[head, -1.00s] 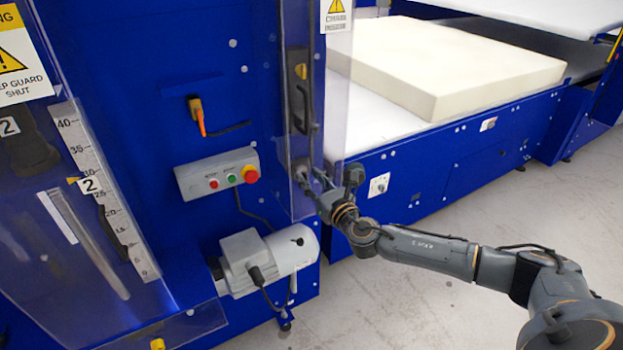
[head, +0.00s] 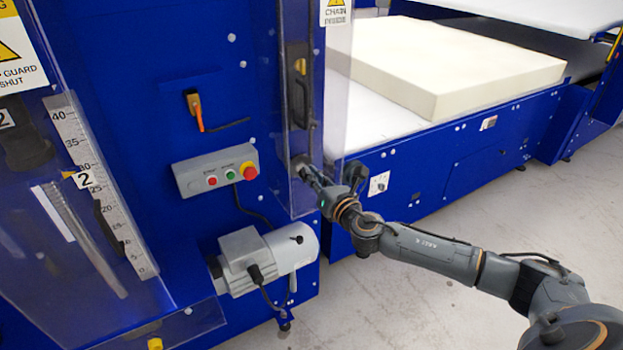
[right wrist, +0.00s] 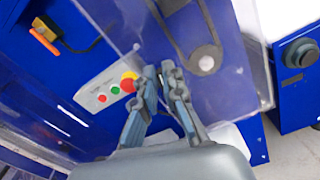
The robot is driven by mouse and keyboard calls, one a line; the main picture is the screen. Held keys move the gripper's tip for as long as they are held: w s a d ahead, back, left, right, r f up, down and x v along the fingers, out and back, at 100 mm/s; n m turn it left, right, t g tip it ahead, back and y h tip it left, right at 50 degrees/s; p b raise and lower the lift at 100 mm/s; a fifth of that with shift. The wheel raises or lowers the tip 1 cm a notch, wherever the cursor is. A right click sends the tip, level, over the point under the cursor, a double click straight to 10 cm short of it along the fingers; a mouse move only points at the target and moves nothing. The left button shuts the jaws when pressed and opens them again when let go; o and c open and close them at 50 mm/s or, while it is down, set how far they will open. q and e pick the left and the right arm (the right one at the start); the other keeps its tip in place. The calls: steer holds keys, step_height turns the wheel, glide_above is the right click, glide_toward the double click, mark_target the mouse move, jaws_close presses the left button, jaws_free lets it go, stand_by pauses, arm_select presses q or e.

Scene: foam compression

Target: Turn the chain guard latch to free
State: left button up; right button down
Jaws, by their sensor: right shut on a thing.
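The clear chain guard (head: 334,105) stands upright on the blue machine in the head view, with a chain label (head: 337,12) at its top. It also shows in the right wrist view (right wrist: 235,85), with the chain loop and round sprocket (right wrist: 206,62) behind it. My right gripper (head: 308,176) is at the guard's lower part. In the right wrist view my right gripper (right wrist: 159,72) has its fingers close together, shut on a small part at the guard. I take this to be the latch; the fingers hide it, so its turn angle cannot be told. My left gripper is not in view.
A control box (head: 216,170) with buttons and a red stop knob is left of the gripper. A grey motor (head: 262,255) sits below. A cream foam block (head: 450,65) lies on the conveyor to the right. The floor (head: 430,290) at the front right is clear.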

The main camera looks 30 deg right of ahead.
steer(key=m, duration=0.5)
steer(key=d+f+m+b, duration=0.1)
steer(key=m, duration=0.3)
steer(key=m+b, duration=0.1)
steer(key=m, duration=0.4)
steer(key=shift+d+f+m, duration=0.15)
steer(key=shift+f+m, duration=0.15)
steer(key=shift+f, duration=0.05)
stand_by(0.3)
steer(key=c, duration=1.4)
jaws_free()
steer(key=shift+c, duration=0.2)
steer(key=s, duration=1.2)
steer(key=shift+d, duration=0.25)
